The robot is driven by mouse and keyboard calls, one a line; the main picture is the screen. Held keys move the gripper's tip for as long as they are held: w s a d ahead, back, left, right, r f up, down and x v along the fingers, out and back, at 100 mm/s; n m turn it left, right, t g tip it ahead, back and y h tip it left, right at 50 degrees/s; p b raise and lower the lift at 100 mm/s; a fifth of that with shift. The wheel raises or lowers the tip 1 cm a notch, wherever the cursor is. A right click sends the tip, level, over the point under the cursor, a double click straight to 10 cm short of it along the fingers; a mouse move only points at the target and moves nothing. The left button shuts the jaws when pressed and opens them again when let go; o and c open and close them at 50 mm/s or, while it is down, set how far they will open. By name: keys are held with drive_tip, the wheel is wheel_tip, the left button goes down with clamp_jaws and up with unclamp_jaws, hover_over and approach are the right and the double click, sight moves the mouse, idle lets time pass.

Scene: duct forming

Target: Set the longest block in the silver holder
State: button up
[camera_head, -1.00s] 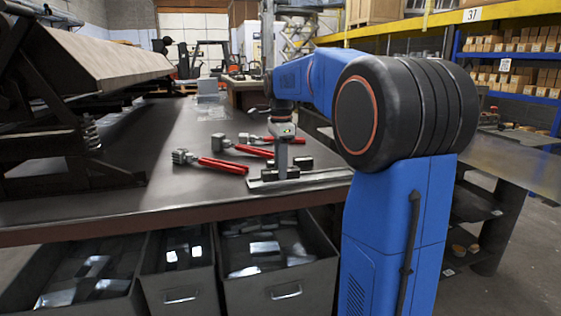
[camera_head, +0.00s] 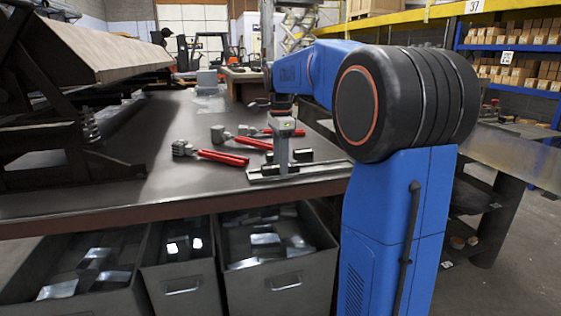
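The silver holder (camera_head: 325,168) is a low, flat metal piece near the right front part of the workbench. Small dark blocks are beside or on it: one (camera_head: 302,155) to the right of my gripper and one (camera_head: 269,170) low to its left. Which block is longest cannot be told at this size. My gripper (camera_head: 282,168) points straight down at the holder, with its tip among the dark blocks. Its fingers look like one narrow grey shape, so whether they are apart or hold a block cannot be told.
Several red-handled tools (camera_head: 222,158) lie on the workbench (camera_head: 110,198) left of my gripper. A large dark machine (camera_head: 60,105) fills the left side. Grey bins (camera_head: 283,283) with metal pieces stand below the bench front. Bare bench top lies in front of the tools.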

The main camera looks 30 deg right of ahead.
wheel_tip(320, 180, up, 17)
drive_tip(key=shift+r, duration=0.2)
idle(0.5)
drive_tip(key=shift+a, duration=0.1)
drive_tip(key=s+a+f+n+t, duration=0.2)
drive_tip(key=s+a+f+n, duration=0.85)
drive_tip(key=s, duration=0.35)
drive_tip(key=s+a+f+n+t, duration=0.1)
drive_tip(key=s+a+f+n, duration=0.1)
drive_tip(key=s+f+n, duration=0.3)
drive_tip(key=s+a+f+n+t, duration=0.1)
drive_tip(key=s+a+f+n, duration=0.2)
drive_tip(key=s+f, duration=0.8)
wheel_tip(320, 180, down, 6)
drive_tip(key=n, duration=0.2)
drive_tip(key=shift+n+t, duration=0.35)
drive_tip(key=shift+t, duration=0.05)
